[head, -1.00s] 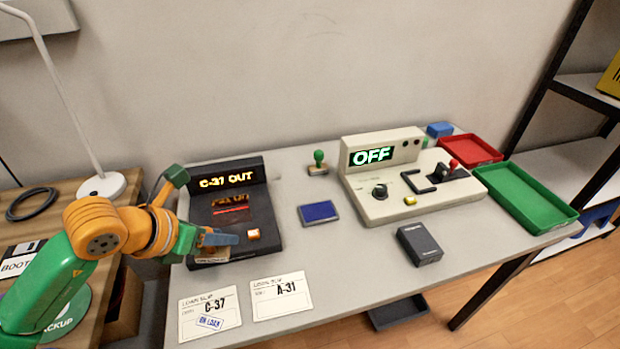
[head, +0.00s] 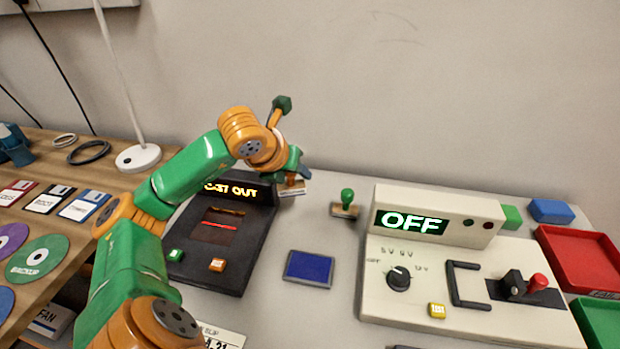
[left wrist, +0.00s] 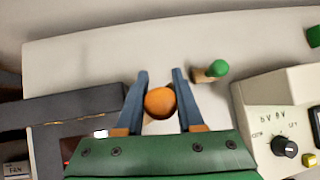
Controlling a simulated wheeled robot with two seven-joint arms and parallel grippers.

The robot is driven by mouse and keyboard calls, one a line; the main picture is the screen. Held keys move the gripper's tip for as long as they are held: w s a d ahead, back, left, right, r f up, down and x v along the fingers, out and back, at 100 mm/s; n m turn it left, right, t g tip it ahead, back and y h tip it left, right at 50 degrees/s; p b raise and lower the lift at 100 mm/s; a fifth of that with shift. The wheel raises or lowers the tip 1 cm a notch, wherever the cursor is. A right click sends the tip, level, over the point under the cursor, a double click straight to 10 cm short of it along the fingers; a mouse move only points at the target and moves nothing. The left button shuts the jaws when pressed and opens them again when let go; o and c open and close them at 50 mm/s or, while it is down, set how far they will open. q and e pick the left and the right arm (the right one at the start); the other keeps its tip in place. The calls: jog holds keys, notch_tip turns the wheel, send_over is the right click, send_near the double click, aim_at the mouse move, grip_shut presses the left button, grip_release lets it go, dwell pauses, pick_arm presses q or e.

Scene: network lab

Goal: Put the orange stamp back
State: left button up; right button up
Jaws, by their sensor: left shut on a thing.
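My left gripper (head: 297,165) is shut on the orange stamp. Its round orange knob (left wrist: 160,102) sits between the two blue fingers in the left wrist view. In the head view its base (head: 291,188) shows under the fingers, just right of the black terminal's display, close to the grey table. I cannot tell whether the base touches the table. The green stamp (head: 346,205) stands upright to the right of it; it also shows in the left wrist view (left wrist: 217,69). My right gripper is in neither view.
The black terminal (head: 245,255) reading "C-37 OUT" lies left of the stamp. A blue ink pad (head: 309,267) lies in front. A beige power unit (head: 465,293) reading "OFF" stands right. The wall is close behind; a strip of bare table lies between the stamps.

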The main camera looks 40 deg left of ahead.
pick_arm(q)
jog(key=x, duration=0.5)
jog(key=shift+w+f, duration=0.2)
jog(key=shift+f, duration=0.15)
jog(key=f, duration=0.3)
jog(key=shift+w+f+p, duration=0.3)
jog(key=shift+f+p, duration=0.05)
jog(key=shift+p, duration=0.05)
jog(key=shift+f+b, duration=0.2)
jog(key=shift+b, duration=0.1)
jog(key=o, duration=1.1)
jog(key=shift+c, duration=0.2)
jog(key=shift+r, duration=0.1)
